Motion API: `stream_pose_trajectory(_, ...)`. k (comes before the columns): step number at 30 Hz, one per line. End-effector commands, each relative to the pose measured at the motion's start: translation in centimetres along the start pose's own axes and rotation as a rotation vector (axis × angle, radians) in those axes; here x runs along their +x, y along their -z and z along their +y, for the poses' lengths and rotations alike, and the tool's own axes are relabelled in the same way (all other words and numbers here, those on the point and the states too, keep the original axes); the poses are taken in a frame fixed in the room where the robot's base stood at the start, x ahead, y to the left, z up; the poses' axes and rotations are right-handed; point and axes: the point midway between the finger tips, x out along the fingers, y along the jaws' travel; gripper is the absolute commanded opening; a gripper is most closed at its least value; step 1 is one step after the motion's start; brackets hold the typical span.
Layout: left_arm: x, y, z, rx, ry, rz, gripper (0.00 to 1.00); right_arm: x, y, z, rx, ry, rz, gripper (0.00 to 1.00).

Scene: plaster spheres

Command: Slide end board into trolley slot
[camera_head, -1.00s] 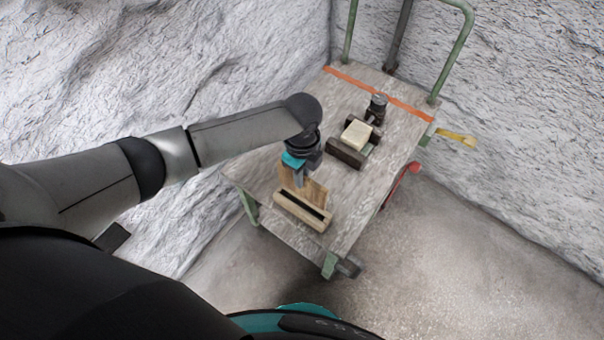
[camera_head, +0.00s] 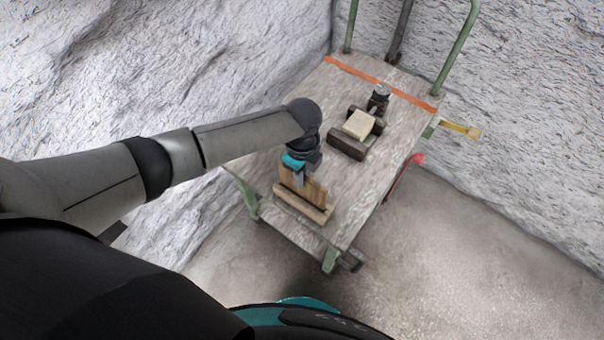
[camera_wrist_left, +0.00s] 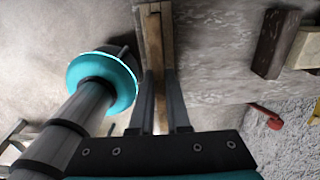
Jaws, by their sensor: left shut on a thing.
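The wooden end board (camera_head: 317,192) stands upright at the near end of the trolley deck (camera_head: 352,200). My left gripper (camera_head: 298,178) is shut on the board from above. The wrist view shows the board's narrow edge (camera_wrist_left: 155,60) between the two fingers (camera_wrist_left: 158,100). The pale wooden slot block (camera_head: 300,207) lies on the deck directly at the board's lower edge. Its dark groove is now mostly covered by the board. I cannot tell how deep the board sits in it. My right gripper is not in view.
Farther back on the deck are a dark wooden holder (camera_head: 346,147) with a pale block (camera_head: 359,125) and a small dark cylinder (camera_head: 379,98). An orange strip (camera_head: 375,79) crosses the deck. Green handle rails (camera_head: 459,45) rise at the far end. Rough white walls stand behind.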

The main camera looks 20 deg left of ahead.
Motion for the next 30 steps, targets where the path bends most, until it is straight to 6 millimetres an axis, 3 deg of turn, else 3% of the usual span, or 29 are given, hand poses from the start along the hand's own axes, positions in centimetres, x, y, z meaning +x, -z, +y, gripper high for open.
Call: stream_pose_trajectory(30, -0.04, -0.01, -0.03, 0.000, 0.001, 0.000, 0.00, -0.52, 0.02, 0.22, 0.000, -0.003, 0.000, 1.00)
